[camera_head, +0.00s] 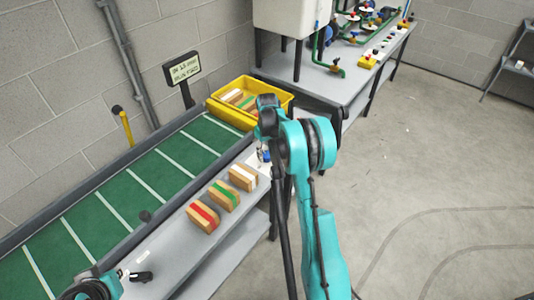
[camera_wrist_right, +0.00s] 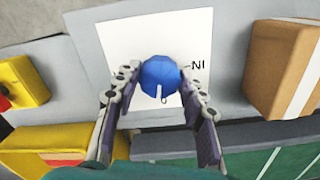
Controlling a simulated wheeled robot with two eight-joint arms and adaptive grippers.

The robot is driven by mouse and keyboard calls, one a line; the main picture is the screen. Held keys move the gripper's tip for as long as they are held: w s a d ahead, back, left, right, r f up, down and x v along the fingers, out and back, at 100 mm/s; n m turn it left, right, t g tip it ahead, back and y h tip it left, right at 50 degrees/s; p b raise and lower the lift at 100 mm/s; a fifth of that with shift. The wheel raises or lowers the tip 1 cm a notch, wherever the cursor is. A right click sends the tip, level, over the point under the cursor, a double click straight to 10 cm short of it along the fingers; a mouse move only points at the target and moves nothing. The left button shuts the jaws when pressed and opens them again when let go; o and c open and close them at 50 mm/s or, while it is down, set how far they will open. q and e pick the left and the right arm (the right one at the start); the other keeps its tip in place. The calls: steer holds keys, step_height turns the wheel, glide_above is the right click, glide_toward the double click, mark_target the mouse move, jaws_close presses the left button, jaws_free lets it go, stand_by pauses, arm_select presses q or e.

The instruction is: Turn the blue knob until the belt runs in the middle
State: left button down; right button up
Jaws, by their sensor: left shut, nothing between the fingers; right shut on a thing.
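The blue knob (camera_wrist_right: 159,77) sits on a white plate (camera_wrist_right: 125,38) in the right wrist view, with a short white mark pointing down in that picture and the letters "NI" beside it. My right gripper (camera_wrist_right: 160,88) is shut on the knob, one finger on each side. In the head view my right gripper (camera_head: 264,154) is at the far end of the grey ledge, mostly hidden by its own arm. The green belt (camera_head: 123,205) with white cross lines runs between dark rails. My left gripper (camera_head: 141,277) is shut and empty, low at the left near the ledge.
Three wooden blocks with red (camera_head: 203,216), green (camera_head: 224,195) and white (camera_head: 243,177) stripes stand on the ledge. A yellow bin (camera_head: 281,97) holds blocks at the belt's end. A sign (camera_head: 182,68) with blurred text stands behind. Open floor lies right.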

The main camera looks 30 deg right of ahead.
mark_target(266, 155)
steer(key=m, duration=0.4)
steer(key=shift+m, duration=2)
steer(key=o, duration=1.2)
steer(key=shift+c, duration=0.2)
step_height(266, 155, up, 12)
steer(key=shift+a, duration=0.1)
